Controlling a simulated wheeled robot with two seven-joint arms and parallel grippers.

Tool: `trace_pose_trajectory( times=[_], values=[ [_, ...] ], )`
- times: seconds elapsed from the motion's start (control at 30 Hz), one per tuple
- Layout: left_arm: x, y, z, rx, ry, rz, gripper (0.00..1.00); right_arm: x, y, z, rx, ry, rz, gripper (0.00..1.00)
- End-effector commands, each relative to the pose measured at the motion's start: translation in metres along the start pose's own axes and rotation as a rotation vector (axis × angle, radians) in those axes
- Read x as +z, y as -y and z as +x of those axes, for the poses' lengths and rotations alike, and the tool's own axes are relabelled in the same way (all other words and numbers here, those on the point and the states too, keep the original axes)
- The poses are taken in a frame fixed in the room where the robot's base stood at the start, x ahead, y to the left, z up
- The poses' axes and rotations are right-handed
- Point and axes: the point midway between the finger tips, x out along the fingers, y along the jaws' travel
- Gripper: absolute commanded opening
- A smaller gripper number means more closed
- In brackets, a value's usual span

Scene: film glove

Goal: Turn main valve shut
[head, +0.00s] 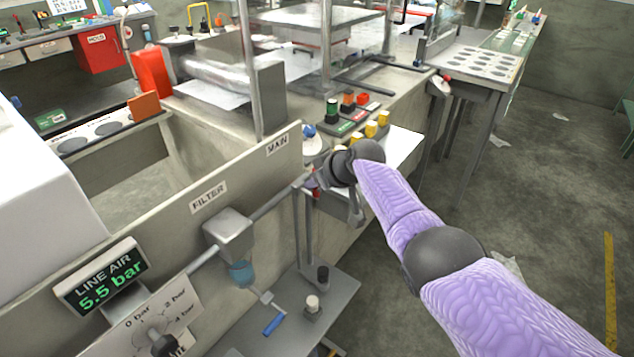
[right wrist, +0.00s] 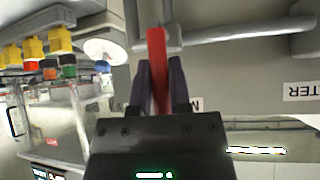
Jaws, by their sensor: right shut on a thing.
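The main valve has a red lever (right wrist: 157,65) on a grey pipe (right wrist: 250,35), below the panel marked MAIN (head: 278,145). My right gripper (head: 316,180) is at the valve, at the right end of the pipe in the head view. In the right wrist view, its two dark fingers (right wrist: 161,88) stand on either side of the red lever, shut on it. There the lever runs across the line of the pipe. In the head view my gripper and wrist mostly hide the valve. My left gripper is not in view.
A gauge (head: 100,280) reads LINE AIR 5.5 bar. A filter housing (head: 229,230) with a blue bowl sits on the pipe. A low grey shelf (head: 260,335) lies below. Yellow, red and green buttons (head: 360,110) stand close behind my wrist. The floor at right is mostly open.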

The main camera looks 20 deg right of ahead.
Motion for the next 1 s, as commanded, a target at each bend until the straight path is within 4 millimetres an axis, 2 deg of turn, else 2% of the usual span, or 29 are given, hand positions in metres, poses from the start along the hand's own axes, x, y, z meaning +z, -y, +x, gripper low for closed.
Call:
trace_pose_trajectory(
  times=[0.47,0.5,0.63,0.9,1.0],
  values=[
    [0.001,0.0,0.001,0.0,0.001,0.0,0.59,0.002,0.0,0.0,-0.007,0.007,0.009,0.0],
    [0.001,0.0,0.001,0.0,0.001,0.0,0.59,0.002,0.0,0.001,-0.007,0.007,0.008,0.32],
    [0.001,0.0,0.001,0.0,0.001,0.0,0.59,0.001,0.0,0.0,-0.007,0.005,0.008,0.58],
    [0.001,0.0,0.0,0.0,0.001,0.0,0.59,0.0,0.0,-0.001,-0.006,0.004,0.007,0.58],
    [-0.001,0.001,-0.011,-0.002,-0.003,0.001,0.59,-0.003,0.0,-0.01,-0.006,0.002,0.007,0.58]
  ],
)
